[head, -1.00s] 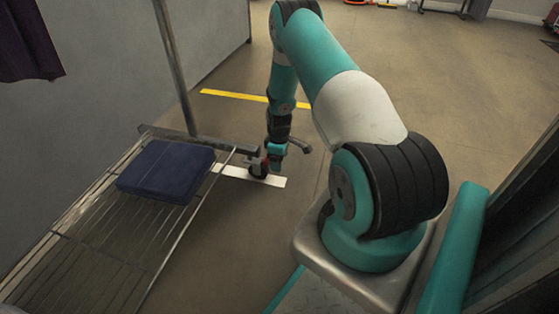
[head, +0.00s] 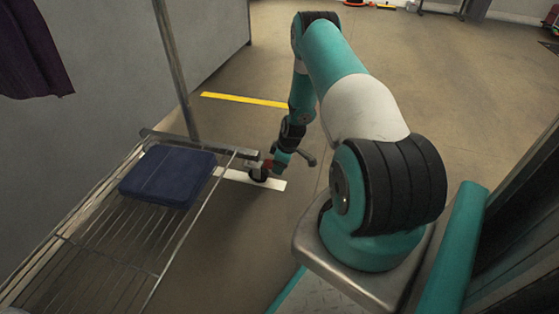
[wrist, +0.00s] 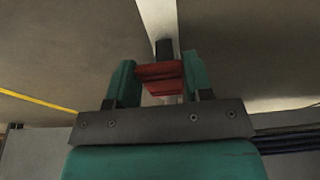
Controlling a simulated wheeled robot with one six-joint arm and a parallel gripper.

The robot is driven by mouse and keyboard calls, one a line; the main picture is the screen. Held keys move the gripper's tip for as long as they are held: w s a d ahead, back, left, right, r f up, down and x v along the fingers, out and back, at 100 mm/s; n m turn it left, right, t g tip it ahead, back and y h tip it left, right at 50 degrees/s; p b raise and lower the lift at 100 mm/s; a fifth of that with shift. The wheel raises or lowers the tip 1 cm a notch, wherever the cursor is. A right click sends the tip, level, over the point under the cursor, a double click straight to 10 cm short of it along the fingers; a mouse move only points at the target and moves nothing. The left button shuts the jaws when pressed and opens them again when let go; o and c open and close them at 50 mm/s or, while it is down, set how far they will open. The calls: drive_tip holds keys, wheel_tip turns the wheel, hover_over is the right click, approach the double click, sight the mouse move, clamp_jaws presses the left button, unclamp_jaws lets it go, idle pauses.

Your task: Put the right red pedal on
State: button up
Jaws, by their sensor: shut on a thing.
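The red pedal (wrist: 160,76) sits between the two green fingers of my gripper (wrist: 161,82) in the wrist view, with the fingers shut on it. A dark block (wrist: 163,48) shows just beyond the pedal. In the head view my gripper (head: 271,164) is low, at the near right corner of the rack's end rail (head: 205,146). A bit of red shows there, mostly covered by the gripper. A black caster (head: 257,175) stands beside it on the floor. Whether the pedal is up or down cannot be told.
A wire shelf (head: 130,235) carries a folded dark blue item (head: 168,177). A rack post (head: 175,70) rises at the back, and purple cloth (head: 35,60) hangs at upper left. The floor behind is open.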

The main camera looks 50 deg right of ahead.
drive_tip(key=shift+s+d+f+t+y, duration=0.1)
drive_tip(key=shift+f+t+y, duration=0.15)
drive_tip(key=shift+t, duration=0.45)
drive_tip(key=shift+s+d+f+t+y, duration=0.15)
drive_tip(key=shift+t+y, duration=0.2)
drive_tip(key=shift+t, duration=0.35)
drive_tip(key=shift+w+a, duration=0.1)
drive_tip(key=o, duration=0.9)
drive_tip(key=p+v, duration=0.9)
drive_tip(key=v, duration=0.8)
drive_tip(key=shift+s, duration=0.25)
